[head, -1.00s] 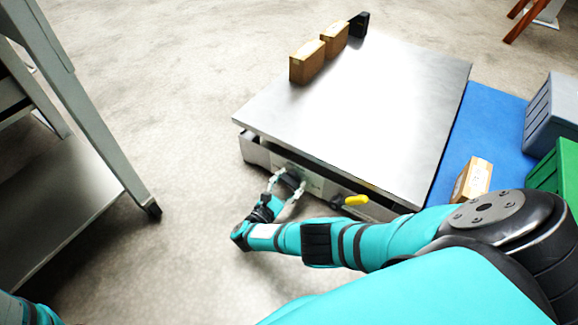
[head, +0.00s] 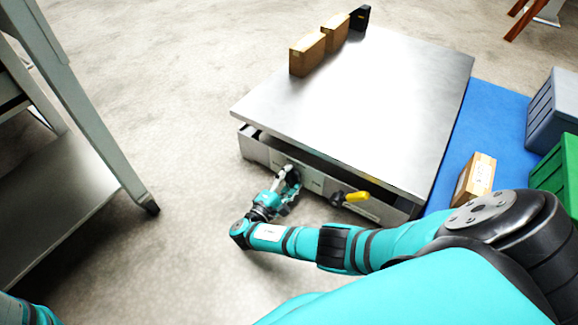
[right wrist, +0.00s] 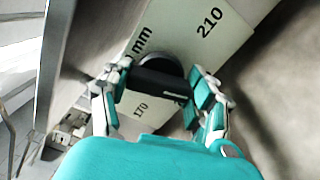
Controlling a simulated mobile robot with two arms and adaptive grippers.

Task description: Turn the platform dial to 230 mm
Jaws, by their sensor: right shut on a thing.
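The platform (head: 360,100) is a broad metal plate on a low grey base, with a dark gap under its front edge. The black dial (right wrist: 158,75) sits on the base's front panel (head: 318,182). My right gripper (head: 290,174) is shut on the dial, with one finger on each side of its bar, as the right wrist view also shows (right wrist: 160,88). The panel there reads 210 and 170, and another mark ending in mm is partly hidden. I cannot tell the exact dial setting. My left gripper is not in view.
A yellow handle (head: 357,196) sticks out right of the dial. Cardboard boxes (head: 307,55) and a black item (head: 360,18) stand along the platform's far left edge. A blue mat (head: 490,130), grey and green crates, and another box lie right. A metal table (head: 75,190) stands left.

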